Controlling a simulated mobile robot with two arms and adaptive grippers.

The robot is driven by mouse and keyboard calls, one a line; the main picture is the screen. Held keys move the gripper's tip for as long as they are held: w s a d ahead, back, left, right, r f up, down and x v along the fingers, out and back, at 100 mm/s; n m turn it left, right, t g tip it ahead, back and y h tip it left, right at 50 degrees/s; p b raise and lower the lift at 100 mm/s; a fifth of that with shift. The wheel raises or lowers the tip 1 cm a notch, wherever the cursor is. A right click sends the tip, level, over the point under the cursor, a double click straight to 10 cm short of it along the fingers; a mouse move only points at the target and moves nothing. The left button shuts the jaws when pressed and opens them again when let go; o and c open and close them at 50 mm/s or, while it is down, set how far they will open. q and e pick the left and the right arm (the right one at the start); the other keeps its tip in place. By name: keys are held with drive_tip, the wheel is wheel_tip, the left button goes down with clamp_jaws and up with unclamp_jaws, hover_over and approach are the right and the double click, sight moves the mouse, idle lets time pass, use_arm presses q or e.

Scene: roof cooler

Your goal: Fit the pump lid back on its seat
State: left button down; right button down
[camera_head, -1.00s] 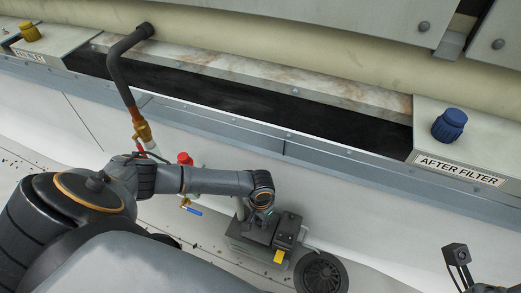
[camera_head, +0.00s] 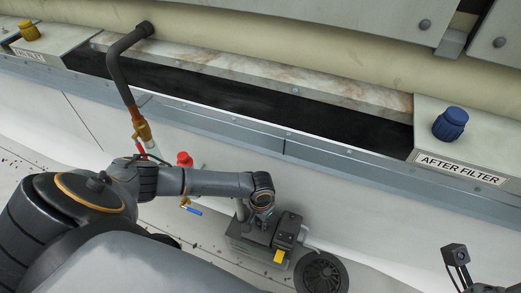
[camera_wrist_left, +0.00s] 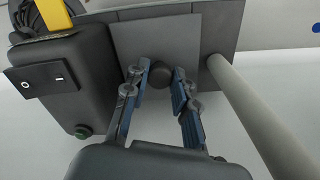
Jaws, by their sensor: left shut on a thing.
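The pump (camera_head: 290,238), a dark grey unit with a yellow tag, stands on the floor below the ledge in the head view. In the left wrist view its motor housing (camera_wrist_left: 70,75) shows at left, with a rocker switch and a green button. The pump lid (camera_wrist_left: 185,35) is a flat grey plate with a dark round knob (camera_wrist_left: 159,77). My left gripper (camera_wrist_left: 163,82) is shut on the knob, also in the left wrist view. In the head view my wrist hides much of the lid; I cannot tell whether it touches its seat.
A round black drain grate (camera_head: 321,273) lies right of the pump. A grey pipe (camera_wrist_left: 255,115) runs close beside the lid. A red-handled valve (camera_head: 184,159) and a blue lever (camera_head: 194,212) are behind my left arm. Part of my right gripper (camera_head: 462,268) shows at lower right.

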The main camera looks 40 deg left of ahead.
use_arm(q)
drive_tip(key=shift+f, duration=0.25)
drive_tip(key=shift+f, duration=0.45)
idle(0.5)
drive_tip(key=c, duration=1.2)
unclamp_jaws()
drive_tip(key=o, duration=0.7)
drive_tip(key=shift+r, duration=0.1)
